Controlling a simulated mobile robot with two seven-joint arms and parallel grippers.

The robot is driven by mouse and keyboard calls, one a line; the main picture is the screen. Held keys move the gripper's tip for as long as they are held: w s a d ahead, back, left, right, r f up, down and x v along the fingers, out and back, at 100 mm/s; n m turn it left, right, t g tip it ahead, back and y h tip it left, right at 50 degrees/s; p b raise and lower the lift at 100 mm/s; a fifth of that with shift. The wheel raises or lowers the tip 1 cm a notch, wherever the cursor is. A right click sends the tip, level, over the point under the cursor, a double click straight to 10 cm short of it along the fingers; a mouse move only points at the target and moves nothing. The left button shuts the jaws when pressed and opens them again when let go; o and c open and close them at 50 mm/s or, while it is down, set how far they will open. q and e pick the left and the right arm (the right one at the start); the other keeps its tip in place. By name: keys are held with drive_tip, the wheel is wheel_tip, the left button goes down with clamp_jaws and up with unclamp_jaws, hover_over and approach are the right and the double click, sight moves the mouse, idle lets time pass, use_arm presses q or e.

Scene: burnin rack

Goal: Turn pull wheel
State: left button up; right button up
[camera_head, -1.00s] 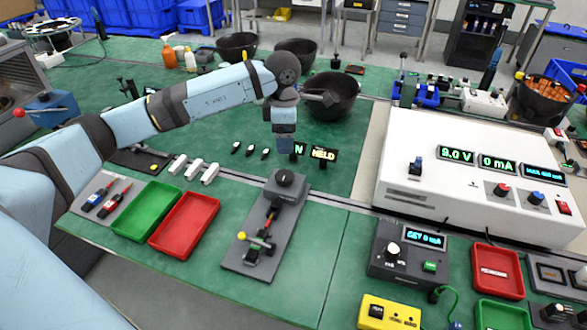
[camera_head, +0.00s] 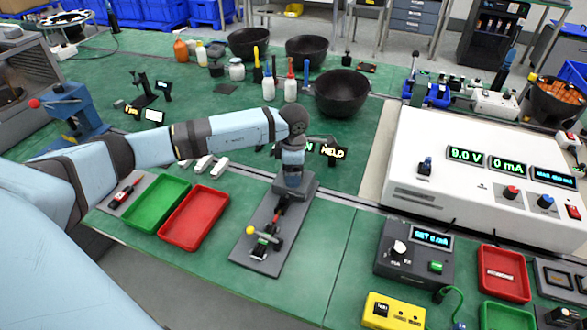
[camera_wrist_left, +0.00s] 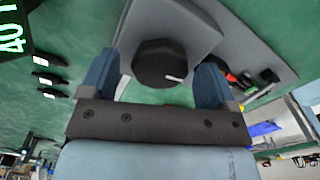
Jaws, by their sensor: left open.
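The pull wheel is a round black knob with a white mark (camera_wrist_left: 160,66), on the raised block of a grey fixture (camera_head: 302,188). In the head view my left gripper (camera_head: 291,182) is right over that block and hides the wheel. In the left wrist view the two blue fingers of my left gripper (camera_wrist_left: 158,60) are open, one on each side of the wheel. I see gaps between fingers and wheel, and no clear contact. The fixture's long plate carries a red part and a clamp with a yellow ball (camera_head: 251,230). My right gripper is not in view.
A green tray (camera_head: 155,204) and a red tray (camera_head: 194,217) lie left of the fixture. A grey meter box (camera_head: 413,255) and a large white power supply (camera_head: 480,180) stand to the right. Black bowls and bottles stand behind. The mat just right of the fixture is clear.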

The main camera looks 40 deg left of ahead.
use_arm(q)
drive_tip(key=c, duration=0.9)
